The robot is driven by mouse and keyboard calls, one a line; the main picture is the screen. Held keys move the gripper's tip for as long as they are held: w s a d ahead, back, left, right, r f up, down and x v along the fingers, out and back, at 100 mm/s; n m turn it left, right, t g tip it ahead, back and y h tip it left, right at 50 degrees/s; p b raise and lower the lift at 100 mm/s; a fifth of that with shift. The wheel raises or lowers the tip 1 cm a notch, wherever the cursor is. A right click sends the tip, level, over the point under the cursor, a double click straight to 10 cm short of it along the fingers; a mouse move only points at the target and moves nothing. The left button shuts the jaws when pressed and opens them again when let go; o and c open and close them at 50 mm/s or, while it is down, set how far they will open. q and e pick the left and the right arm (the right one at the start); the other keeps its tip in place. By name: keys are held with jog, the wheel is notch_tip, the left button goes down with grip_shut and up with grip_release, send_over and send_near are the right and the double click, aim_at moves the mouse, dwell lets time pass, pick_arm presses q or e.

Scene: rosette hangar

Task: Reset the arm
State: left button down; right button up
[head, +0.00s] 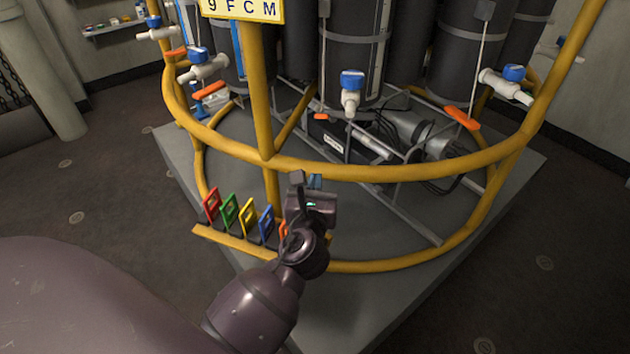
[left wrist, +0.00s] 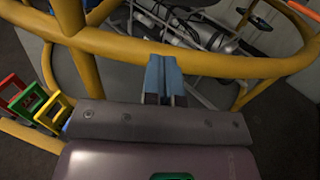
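My left arm comes in from below and reaches toward the yellow rail. Its gripper (head: 315,181) is in front of the rail, to the right of a row of coloured tags. In the left wrist view the two bluish fingers (left wrist: 163,78) lie side by side, almost touching, with nothing seen between them. The fingertips overlap the yellow rail (left wrist: 210,63) in that view; I cannot tell whether they touch it. My right gripper is in neither view.
A yellow rail frame (head: 350,172) rings dark tanks with blue-handled valves (head: 350,90). Red (head: 211,205), green (head: 229,210), yellow (head: 247,220) and blue (head: 266,222) tags stand on a yellow bar (head: 228,243); an orange one is partly hidden by my arm. Open floor (head: 545,285) lies at right.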

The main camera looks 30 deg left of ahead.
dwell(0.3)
pick_arm(q)
jog(key=s+d+f+n+h, duration=0.1)
jog(key=d+f+n+h, duration=0.15)
jog(key=n, duration=0.65)
jog(key=s+d+f+n+h, duration=0.1)
jog(key=f+n+h, duration=0.15)
jog(key=n, duration=0.75)
jog(key=s+a+f+n+g+h+p, duration=0.1)
jog(key=s+f+n, duration=0.3)
jog(key=s, duration=0.7)
jog(key=s+a+f+n+g+h+p, duration=0.1)
jog(key=s+a+f+n+g+p, duration=0.2)
jog(key=s, duration=0.8)
notch_tip(320, 180, down, 2)
jog(key=n+g, duration=0.1)
jog(key=n, duration=0.2)
jog(key=shift+f+n+h, duration=0.15)
jog(key=shift+n+h, duration=0.15)
jog(key=shift+h, duration=0.1)
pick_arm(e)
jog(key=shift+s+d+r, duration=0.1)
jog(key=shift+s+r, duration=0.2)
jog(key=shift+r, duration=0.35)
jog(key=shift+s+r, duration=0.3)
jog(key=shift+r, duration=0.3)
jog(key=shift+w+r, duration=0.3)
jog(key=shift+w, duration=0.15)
